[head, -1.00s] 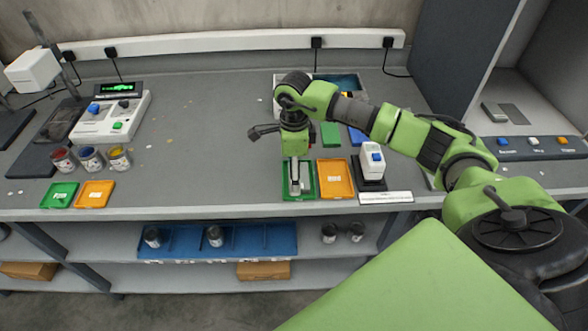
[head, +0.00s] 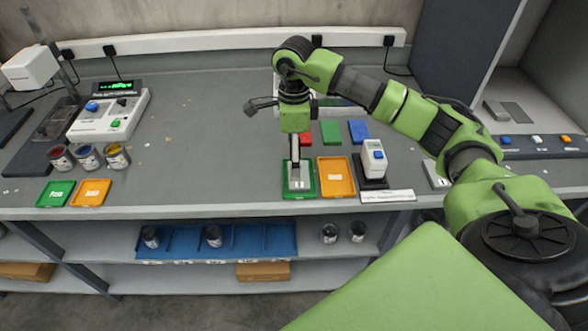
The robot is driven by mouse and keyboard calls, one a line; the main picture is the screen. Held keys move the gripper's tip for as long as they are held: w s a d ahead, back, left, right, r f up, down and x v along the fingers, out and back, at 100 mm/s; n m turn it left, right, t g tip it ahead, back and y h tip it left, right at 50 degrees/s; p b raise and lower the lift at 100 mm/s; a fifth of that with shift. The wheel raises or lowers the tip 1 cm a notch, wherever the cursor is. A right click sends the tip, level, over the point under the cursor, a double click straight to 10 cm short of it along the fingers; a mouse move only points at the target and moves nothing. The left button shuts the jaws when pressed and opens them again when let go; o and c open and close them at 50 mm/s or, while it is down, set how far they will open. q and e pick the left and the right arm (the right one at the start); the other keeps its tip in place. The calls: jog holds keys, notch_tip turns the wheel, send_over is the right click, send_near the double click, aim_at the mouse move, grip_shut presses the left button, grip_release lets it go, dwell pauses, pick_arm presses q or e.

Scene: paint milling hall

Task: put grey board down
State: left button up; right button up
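A small grey board (head: 300,184) shows flat within the outline of a green tray (head: 312,189) near the bench's front edge. My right gripper (head: 295,172) points straight down over that tray, its fingertips close above or at the board. The fingers look narrow and overlap the board, so I cannot tell whether they grip it. The gripper hides part of the board and the back of the tray. My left gripper is not in view.
An orange tray (head: 336,178) sits right beside the green one, then a white device (head: 373,158) on a black base. Green (head: 330,132) and blue (head: 358,132) plates lie behind. Paint cans (head: 88,157) and two more trays stand left.

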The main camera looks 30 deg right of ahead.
notch_tip(320, 180, up, 6)
jog(key=b, duration=0.1)
jog(key=shift+s, duration=0.1)
dwell(0.6)
